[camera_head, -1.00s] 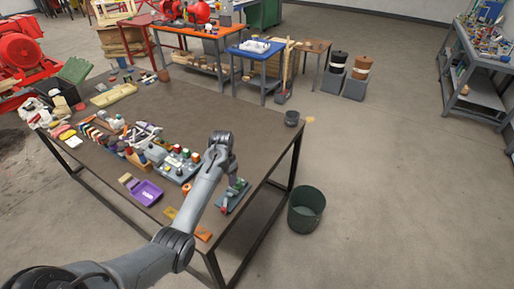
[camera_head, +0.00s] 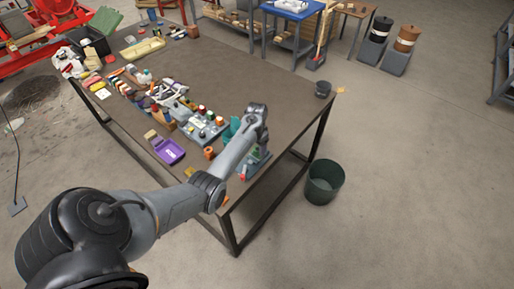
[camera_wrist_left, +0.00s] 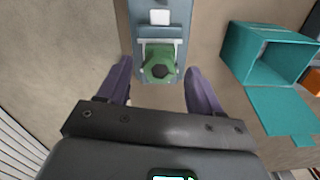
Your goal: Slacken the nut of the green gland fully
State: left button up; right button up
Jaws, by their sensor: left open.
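The green gland (camera_wrist_left: 160,64), with a dark hole in its middle, sits at the end of a grey-blue mount (camera_wrist_left: 158,20) in the left wrist view. My left gripper (camera_wrist_left: 158,68) is open. Its dark fingers are on either side of the green nut, with gaps on both sides, so they are apart from it. In the head view my left arm reaches over the table's near right edge. The fixture (camera_head: 262,160) there is partly hidden by the arm. My right gripper is not in view.
A teal open box (camera_wrist_left: 266,54) stands close to the right of the gland in the left wrist view. A purple tray (camera_head: 168,152) and several small parts lie left of the arm. A green bin (camera_head: 325,183) is on the floor.

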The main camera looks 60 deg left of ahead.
pick_arm(q)
jog(key=shift+f, duration=0.65)
jog(key=c, duration=1.1)
jog(key=shift+o, duration=0.2)
